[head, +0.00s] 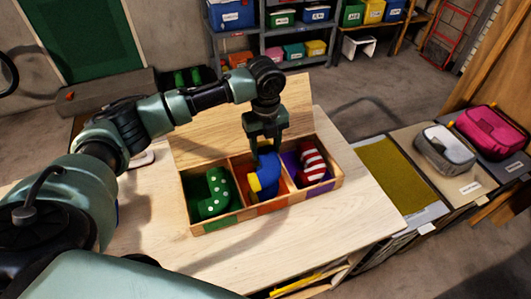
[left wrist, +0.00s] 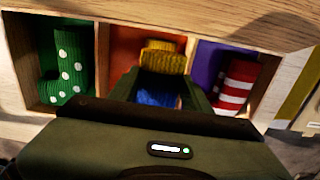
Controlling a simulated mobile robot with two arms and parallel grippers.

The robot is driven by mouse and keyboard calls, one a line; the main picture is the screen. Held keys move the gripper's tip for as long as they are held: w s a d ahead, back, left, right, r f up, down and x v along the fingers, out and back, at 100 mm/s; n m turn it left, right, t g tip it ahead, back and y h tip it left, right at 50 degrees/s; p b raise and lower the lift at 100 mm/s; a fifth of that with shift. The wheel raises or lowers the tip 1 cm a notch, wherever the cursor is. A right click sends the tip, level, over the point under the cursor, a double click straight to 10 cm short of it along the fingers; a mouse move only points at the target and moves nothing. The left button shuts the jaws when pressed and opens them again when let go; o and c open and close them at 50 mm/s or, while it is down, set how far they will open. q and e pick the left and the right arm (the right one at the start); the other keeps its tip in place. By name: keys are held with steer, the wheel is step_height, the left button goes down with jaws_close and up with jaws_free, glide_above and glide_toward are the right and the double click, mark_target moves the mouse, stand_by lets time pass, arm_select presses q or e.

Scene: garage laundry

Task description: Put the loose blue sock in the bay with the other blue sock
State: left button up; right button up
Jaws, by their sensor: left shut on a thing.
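A wooden box (head: 240,219) with three bays stands on the light wood table. My left gripper (head: 265,148) points down over the middle, orange-lined bay and is shut on a blue sock (head: 270,168). Blue knit with a yellow part (head: 264,184) shows in that bay. In the left wrist view, the blue sock (left wrist: 158,98) is between the fingers, with yellow ribbed knit (left wrist: 165,58) just beyond. I cannot tell whether the yellow belongs to the held sock or to another one under it. My right gripper is not in view.
A green sock with white dots (head: 214,192) lies in the left bay. A red and white striped sock (head: 312,165) lies in the right, purple-lined bay. Low dividers separate the bays. The table front (head: 290,240) is clear. Grey and pink pouches (head: 492,131) lie off to the right.

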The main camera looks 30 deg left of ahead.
mark_target(266, 157)
arm_select(q)
steer(key=shift+f, duration=1.55)
steer(key=shift+f, duration=0.2)
steer(key=shift+f, duration=0.35)
steer(key=o, duration=1.3)
steer(key=shift+o, duration=0.2)
steer(key=shift+r, duration=0.1)
step_height(266, 157, up, 11)
steer(key=shift+r+b, duration=0.2)
steer(key=shift+b, duration=0.85)
steer(key=shift+r, duration=0.8)
